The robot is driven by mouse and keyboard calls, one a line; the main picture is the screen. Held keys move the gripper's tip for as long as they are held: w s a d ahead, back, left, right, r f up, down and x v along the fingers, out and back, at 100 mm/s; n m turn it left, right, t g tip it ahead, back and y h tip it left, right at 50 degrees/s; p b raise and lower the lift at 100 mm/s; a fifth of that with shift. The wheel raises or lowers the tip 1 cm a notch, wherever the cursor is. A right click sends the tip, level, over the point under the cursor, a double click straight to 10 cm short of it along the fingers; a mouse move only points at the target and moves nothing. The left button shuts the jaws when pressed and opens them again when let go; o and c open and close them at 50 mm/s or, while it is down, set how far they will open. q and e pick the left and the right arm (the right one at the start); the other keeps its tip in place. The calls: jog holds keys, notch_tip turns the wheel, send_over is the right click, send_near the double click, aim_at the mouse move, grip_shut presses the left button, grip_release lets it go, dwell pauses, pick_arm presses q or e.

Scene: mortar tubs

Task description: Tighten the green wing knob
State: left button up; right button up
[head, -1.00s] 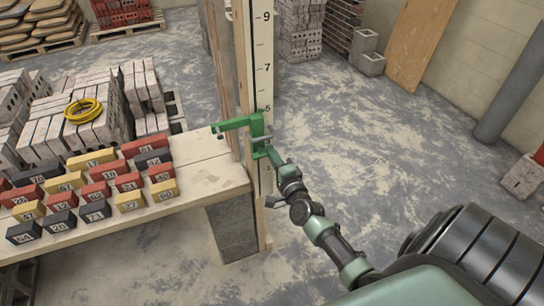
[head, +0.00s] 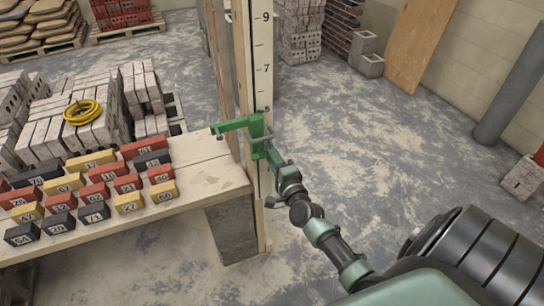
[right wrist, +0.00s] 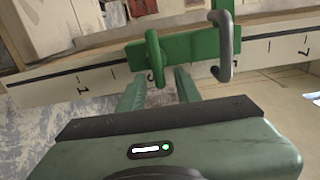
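A green clamp (head: 238,123) is fixed on the upright wooden post with number marks. The green wing knob (right wrist: 154,58) stands out from the clamp's green plate (right wrist: 188,46) in the right wrist view, its wing lying along the picture's vertical. My right gripper (right wrist: 160,71) is open, with one green finger on each side of the knob's lower end. Gaps show between the fingers and the knob; I cannot tell how deep it sits between them. In the head view the right gripper (head: 268,153) reaches the clamp from the lower right and hides the knob. My left gripper is not in view.
A grey bent handle (right wrist: 226,45) stands close to the right of the knob. The marked post (head: 262,60) rises beside the wooden bench (head: 205,180), which holds rows of numbered blocks (head: 90,190).

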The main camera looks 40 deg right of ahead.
jog(key=shift+s, duration=0.1)
jog(key=v, duration=0.7)
jog(key=shift+s+b, duration=0.3)
jog(key=shift+b, duration=0.05)
jog(key=shift+a+f, duration=0.1)
